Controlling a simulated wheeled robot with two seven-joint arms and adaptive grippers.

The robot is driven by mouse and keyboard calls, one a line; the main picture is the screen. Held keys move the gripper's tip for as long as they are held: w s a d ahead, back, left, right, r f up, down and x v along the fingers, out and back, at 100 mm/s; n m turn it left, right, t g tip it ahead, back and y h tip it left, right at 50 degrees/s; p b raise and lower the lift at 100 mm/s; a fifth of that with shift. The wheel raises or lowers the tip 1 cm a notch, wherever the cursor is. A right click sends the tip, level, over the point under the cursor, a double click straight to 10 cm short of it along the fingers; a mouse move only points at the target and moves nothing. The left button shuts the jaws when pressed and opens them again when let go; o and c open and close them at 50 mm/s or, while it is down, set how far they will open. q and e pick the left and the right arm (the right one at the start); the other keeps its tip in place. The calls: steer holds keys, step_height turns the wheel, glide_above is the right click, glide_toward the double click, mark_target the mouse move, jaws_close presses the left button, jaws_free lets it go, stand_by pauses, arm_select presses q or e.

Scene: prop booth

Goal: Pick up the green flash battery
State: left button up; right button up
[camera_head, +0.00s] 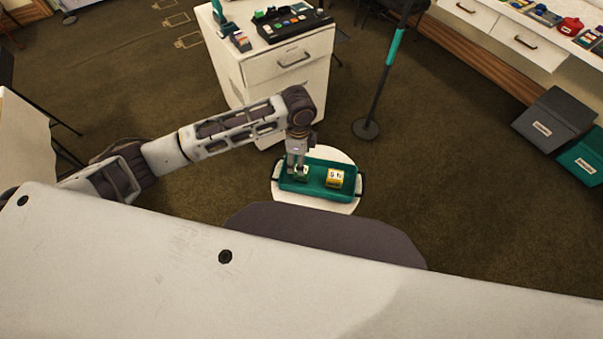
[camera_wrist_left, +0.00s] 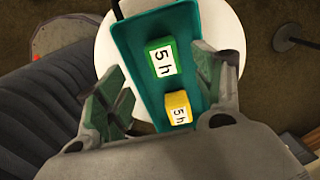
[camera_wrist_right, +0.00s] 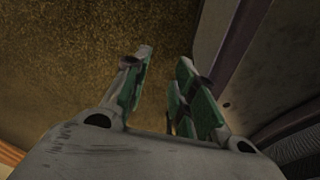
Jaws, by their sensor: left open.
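The green flash battery (camera_wrist_left: 162,58) lies in a green tray with a white "5 h" label facing up. In the head view only a small part of the battery (camera_head: 303,171) shows beside my gripper. My left gripper (camera_wrist_left: 158,95) is open above the tray, and the battery appears between and beyond its fingers; I cannot tell whether they touch it. In the head view my left gripper (camera_head: 298,172) points down at the tray's left half. A yellow battery (camera_wrist_left: 178,108) with the same label is in the tray, and it also shows in the head view (camera_head: 335,178). My right gripper (camera_wrist_right: 165,95) is open and empty.
The green tray (camera_head: 318,189) with dark handles stands on a round white table (camera_head: 340,156). A white drawer cabinet (camera_head: 285,75) is behind it. A dark stand pole (camera_head: 378,95) rises to the right. Grey and green boxes (camera_head: 553,120) sit far right.

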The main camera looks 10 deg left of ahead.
arm_select(q)
step_height(320, 180, down, 4)
steer(key=shift+f, duration=0.35)
arm_select(e)
steer(key=shift+w+a+r, duration=0.1)
steer(key=shift+w+a, duration=0.45)
steer(key=shift+w, duration=0.1)
arm_select(q)
steer(key=shift+b, duration=0.3)
arm_select(e)
steer(key=shift+s, duration=0.25)
arm_select(q)
steer(key=shift+w+d+f, duration=0.1)
steer(key=shift+d+f, duration=0.05)
steer(key=shift+f, duration=0.4)
steer(key=f, duration=0.2)
steer(key=shift+w+d+f+b, duration=0.1)
steer(key=shift+d+f+b, duration=0.15)
steer(key=shift+f+b, duration=0.15)
steer(key=shift+f, duration=0.65)
arm_select(e)
steer(key=w, duration=0.1)
steer(key=w+a, duration=0.1)
steer(key=shift+w+r, duration=0.15)
steer(key=shift+w, duration=0.25)
